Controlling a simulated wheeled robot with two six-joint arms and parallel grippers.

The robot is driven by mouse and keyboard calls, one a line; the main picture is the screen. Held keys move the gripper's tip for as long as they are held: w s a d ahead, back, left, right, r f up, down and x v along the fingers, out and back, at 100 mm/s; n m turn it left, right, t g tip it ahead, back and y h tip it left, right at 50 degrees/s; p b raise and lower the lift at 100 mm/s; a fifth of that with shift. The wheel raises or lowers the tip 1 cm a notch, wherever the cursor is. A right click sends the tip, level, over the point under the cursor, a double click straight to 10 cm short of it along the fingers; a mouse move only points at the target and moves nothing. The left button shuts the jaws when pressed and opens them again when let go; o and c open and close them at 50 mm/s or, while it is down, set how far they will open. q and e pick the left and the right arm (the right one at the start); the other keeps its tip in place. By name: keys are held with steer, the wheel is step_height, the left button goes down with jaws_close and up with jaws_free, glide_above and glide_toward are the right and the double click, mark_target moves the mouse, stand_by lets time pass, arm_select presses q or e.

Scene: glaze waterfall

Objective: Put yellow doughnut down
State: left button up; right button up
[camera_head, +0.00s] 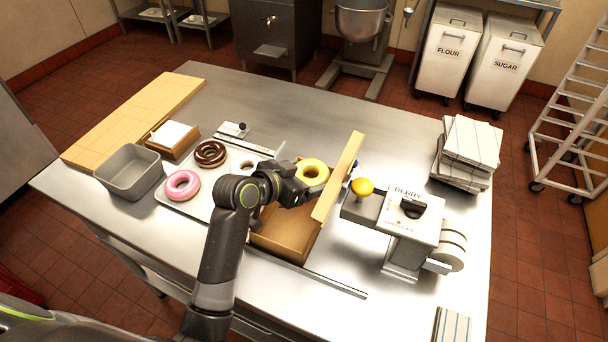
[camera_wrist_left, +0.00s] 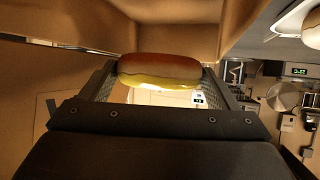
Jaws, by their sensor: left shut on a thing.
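The yellow doughnut (camera_head: 312,172) is gripped at the end of my left arm, near the back of an open cardboard box (camera_head: 281,244). My left gripper (camera_head: 299,184) is shut on it. In the left wrist view the doughnut (camera_wrist_left: 160,70) sits between the two fingers, its yellow glaze and plain brown dough both showing. Cardboard walls (camera_wrist_left: 60,75) surround it there. I cannot tell whether it touches the box floor. The box's raised flap (camera_head: 338,178) stands right of the doughnut. My right gripper is not in view.
A tray (camera_head: 215,189) left of the box holds a pink doughnut (camera_head: 182,185) and a chocolate doughnut (camera_head: 210,153).

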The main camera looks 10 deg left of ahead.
arm_select(q)
steer(key=shift+s+f, duration=0.1)
steer(key=shift+f, duration=0.15)
steer(key=o, duration=0.7)
steer(key=shift+f, duration=0.15)
steer(key=shift+r, duration=0.25)
steer(key=shift+r+p, duration=0.3)
steer(key=shift+r, duration=0.25)
steer(key=b+v, duration=0.1)
steer(key=v, duration=1.1)
steer(key=shift+a+f, duration=0.1)
